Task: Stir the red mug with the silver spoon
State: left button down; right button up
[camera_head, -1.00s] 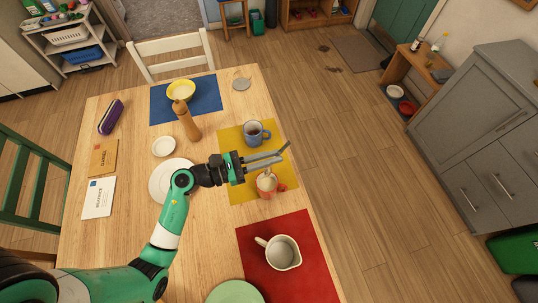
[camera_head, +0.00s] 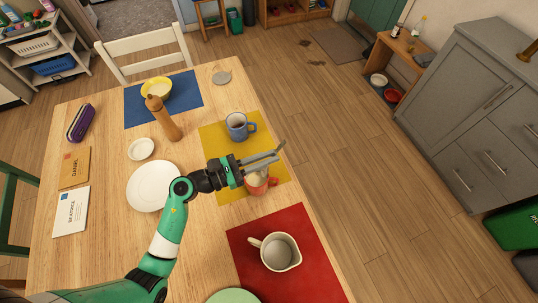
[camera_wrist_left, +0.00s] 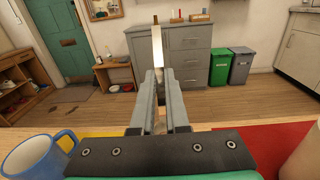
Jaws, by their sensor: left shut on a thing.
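The red mug (camera_head: 258,186) stands on the yellow mat (camera_head: 230,199), partly hidden under my left gripper (camera_head: 277,157). The gripper is shut on the silver spoon (camera_head: 281,146) and held level just above the mug. In the left wrist view the spoon's handle (camera_wrist_left: 157,46) rises upright from between the fingertips (camera_wrist_left: 159,76). The spoon's lower end is hidden, so I cannot tell whether it is inside the mug. My right gripper is not in view.
A blue mug (camera_head: 237,125) stands behind the gripper. A cream jug (camera_head: 281,256) is on the red mat (camera_head: 312,270) in front. A white plate (camera_head: 153,187) and a brown pepper mill (camera_head: 164,121) are to the left. The table's right edge is close.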

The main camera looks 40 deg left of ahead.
aim_at(266, 169)
pick_arm(q)
jog(key=shift+s+a+f+b, duration=0.2)
jog(key=shift+s+f+b, duration=0.2)
jog(key=shift+f+b, duration=0.55)
jog(key=shift+s+a+f+b, duration=0.15)
jog(key=shift+s+f+b, duration=0.4)
jog(key=shift+f, duration=0.65)
jog(key=shift+s+a+f+b, duration=0.2)
jog(key=shift+s+f+b, duration=0.05)
jog(key=shift+f+b, duration=0.75)
